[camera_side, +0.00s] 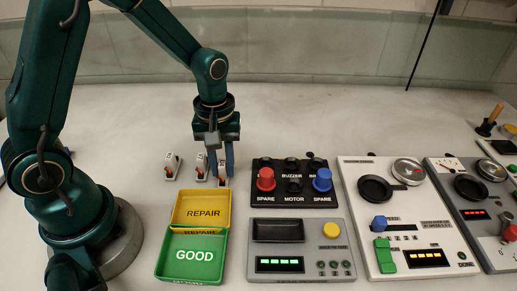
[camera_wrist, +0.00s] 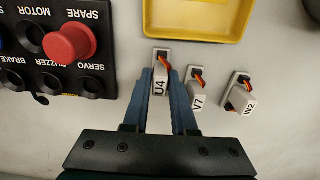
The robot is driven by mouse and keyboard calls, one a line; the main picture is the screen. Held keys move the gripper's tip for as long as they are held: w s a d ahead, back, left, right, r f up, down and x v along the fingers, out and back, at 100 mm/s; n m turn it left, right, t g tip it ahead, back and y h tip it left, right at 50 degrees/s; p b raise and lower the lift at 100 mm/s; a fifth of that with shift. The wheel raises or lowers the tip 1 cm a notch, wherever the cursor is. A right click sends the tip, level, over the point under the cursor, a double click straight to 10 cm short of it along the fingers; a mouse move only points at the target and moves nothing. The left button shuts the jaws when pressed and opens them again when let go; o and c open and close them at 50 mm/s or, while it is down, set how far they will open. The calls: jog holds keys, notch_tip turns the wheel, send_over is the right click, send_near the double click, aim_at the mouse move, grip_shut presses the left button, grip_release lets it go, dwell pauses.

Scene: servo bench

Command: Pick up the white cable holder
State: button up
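Three small white holders with orange and dark cables stand on the bench. They are marked U4 (camera_wrist: 158,88), V7 (camera_wrist: 198,101) and W2 (camera_wrist: 247,101) in the wrist view. In the side view, W2 (camera_side: 171,167) is at left, V7 (camera_side: 201,168) is beside it, and U4 (camera_side: 222,176) is partly hidden by my gripper. My gripper (camera_wrist: 162,78) is low over U4, with one blue finger on each side of it. It also shows in the side view (camera_side: 221,172). I cannot tell whether the fingers touch U4.
A yellow REPAIR tray (camera_side: 177,221) and a green GOOD tray (camera_side: 162,274) are in front of the holders. A black panel with red and blue knobs (camera_side: 293,201) is right of my gripper. Grey and white meter panels (camera_side: 410,243) fill the right. Behind, the bench is clear.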

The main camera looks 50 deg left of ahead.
grip_shut()
jog(key=shift+r, duration=0.1)
